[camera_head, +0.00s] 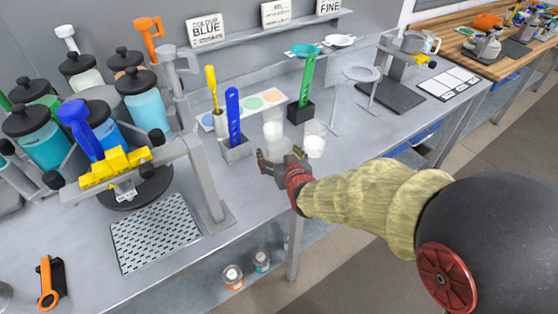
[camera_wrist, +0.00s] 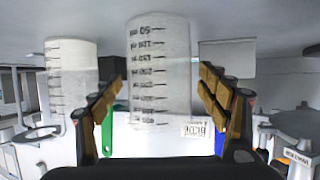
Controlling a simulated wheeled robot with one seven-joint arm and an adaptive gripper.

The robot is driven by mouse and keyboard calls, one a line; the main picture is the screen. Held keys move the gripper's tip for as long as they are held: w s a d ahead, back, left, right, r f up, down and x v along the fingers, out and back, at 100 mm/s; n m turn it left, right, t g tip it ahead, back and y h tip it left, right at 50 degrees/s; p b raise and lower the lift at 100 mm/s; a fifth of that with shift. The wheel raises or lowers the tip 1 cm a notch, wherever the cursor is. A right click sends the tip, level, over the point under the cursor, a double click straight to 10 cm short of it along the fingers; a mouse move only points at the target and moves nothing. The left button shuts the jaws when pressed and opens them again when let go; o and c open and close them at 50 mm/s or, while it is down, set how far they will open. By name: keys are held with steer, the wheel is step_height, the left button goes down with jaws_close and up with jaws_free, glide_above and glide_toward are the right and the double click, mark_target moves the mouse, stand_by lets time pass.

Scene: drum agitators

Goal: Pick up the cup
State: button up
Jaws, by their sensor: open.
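In the wrist view, which appears upside down, one graduated cup (camera_wrist: 160,45) is centred between my fingers (camera_wrist: 160,86). Another cup (camera_wrist: 72,85) is outside them at the left. My gripper is open and empty, with visible space either side of the centred cup. I cannot tell how far the fingertips reach along it.
A blue scoop (camera_head: 233,115) stands in a holder left of the cups. A green funnel-topped tool (camera_head: 306,82) stands in a black holder behind them. A white colour card (camera_head: 250,104) lies at the back. A pale stand (camera_head: 362,75) is at the right. The bench front is clear near the gripper.

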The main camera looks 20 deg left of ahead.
steer(key=shift+c, duration=0.2)
steer(key=c, duration=1)
steer(key=shift+r, duration=0.1)
